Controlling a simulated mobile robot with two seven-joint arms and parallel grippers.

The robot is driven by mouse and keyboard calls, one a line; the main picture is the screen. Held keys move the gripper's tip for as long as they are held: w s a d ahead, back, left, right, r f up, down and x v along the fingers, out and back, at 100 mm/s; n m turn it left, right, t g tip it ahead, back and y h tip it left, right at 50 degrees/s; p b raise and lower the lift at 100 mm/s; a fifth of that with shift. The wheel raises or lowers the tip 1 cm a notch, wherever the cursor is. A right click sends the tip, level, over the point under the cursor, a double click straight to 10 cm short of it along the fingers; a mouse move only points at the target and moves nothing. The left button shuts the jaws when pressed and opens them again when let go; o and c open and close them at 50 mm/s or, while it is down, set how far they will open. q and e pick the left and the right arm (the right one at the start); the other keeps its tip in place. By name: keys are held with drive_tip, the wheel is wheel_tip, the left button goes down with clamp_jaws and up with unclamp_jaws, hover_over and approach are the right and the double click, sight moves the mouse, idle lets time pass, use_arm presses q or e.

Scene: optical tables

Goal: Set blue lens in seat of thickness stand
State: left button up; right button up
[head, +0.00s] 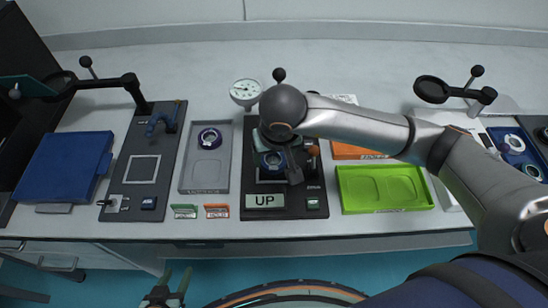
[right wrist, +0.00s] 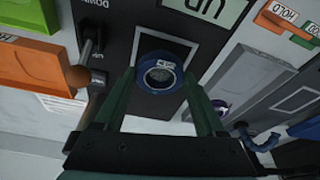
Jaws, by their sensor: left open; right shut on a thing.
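The blue lens (head: 272,160), a dark blue ring with a small white label, shows between the fingers of my right gripper (right wrist: 161,82). The right gripper is shut on the lens (right wrist: 158,76) at its sides. The thickness stand (head: 285,205) is a dark base with an "UP" display, and the lens is over its pale square outline (right wrist: 183,43). I cannot tell whether the lens touches the stand; the arm and gripper hide part of the seat. My left gripper (head: 165,292) is open and empty at the bottom edge, in front of the table.
A grey tray (head: 184,182) left of the stand holds a ring-shaped lens (head: 210,138). A green tray (head: 385,205) and orange tray (head: 355,151) lie to the right. A dial gauge (head: 245,92) stands behind. Small green (head: 184,211) and orange (head: 217,211) cards sit at the front edge.

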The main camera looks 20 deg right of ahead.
drive_tip(key=shift+f, duration=0.8)
